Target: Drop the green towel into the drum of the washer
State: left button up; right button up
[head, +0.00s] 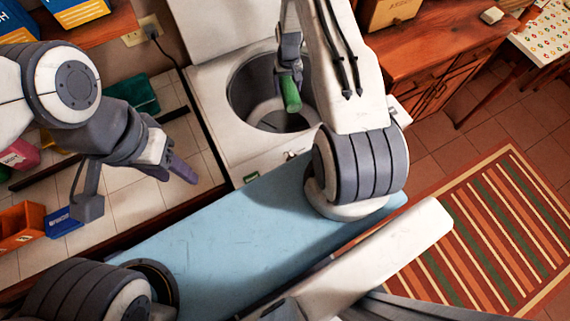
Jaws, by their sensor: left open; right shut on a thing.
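The white top-loading washer (217,100) stands at the upper centre with its lid raised. Its round grey drum (247,88) is open at the top. My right gripper (290,75) is shut on the green towel (292,95), a small rolled-looking piece. The towel hangs over the drum opening; its exact height above or inside the rim is hard to tell. My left gripper (135,188) is open and empty, over the tiled counter left of the washer. My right arm hides part of the washer's right side.
A light blue padded surface (220,245) lies in front of the washer. Coloured boxes, including an orange one (20,226) and a blue one (62,222), sit at the left. A wooden cabinet (435,55) stands right of the washer. A striped rug (490,230) covers the floor at right.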

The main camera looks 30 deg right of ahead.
jog(key=o, duration=1.3)
notch_tip(320, 180, up, 10)
jog(key=b, duration=0.3)
jog(key=shift+f, duration=0.15)
jog(key=shift+r, duration=0.4)
